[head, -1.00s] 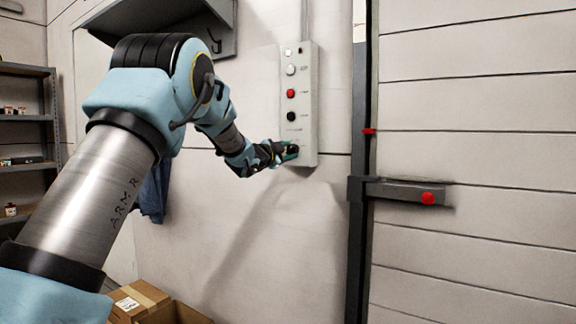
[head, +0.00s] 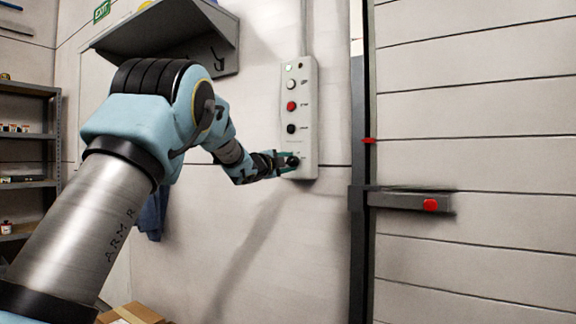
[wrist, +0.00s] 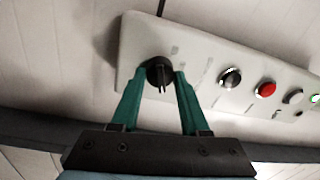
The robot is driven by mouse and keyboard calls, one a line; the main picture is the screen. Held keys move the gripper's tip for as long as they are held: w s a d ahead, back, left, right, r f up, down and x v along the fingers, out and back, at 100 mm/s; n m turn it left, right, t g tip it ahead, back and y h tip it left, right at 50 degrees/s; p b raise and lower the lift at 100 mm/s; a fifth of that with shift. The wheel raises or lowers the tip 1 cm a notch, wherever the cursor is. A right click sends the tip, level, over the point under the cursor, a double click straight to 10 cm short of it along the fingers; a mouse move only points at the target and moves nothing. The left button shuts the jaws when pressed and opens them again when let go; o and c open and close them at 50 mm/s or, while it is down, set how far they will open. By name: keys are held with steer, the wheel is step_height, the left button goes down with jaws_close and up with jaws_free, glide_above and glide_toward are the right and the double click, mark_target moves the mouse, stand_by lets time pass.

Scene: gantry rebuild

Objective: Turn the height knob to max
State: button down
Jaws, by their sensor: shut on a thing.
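The height knob (wrist: 159,74) is a black round knob with a raised grip, at the bottom end of a pale control panel (head: 311,110) on the wall. In the head view the knob (head: 292,161) is partly covered by my gripper (head: 284,162). In the wrist view my gripper (wrist: 158,88) has its two green fingers on either side of the knob, shut on it. The small print by the knob is too blurred to read.
Above the knob the panel carries a black button (head: 291,129), a red button (head: 291,106) and a white button (head: 291,84). A dark door post (head: 358,230) with a red-tipped bar (head: 412,202) stands to the right. A grey wall shelf (head: 170,30) hangs at upper left.

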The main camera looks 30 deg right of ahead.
steer(key=shift+c, duration=2)
jaws_free()
steer(key=b+v, duration=0.1)
steer(key=v, duration=0.9)
steer(key=shift+s+a+b, duration=0.2)
steer(key=shift+a+b, duration=0.15)
steer(key=shift+b, duration=0.05)
steer(key=shift+a+f, duration=0.1)
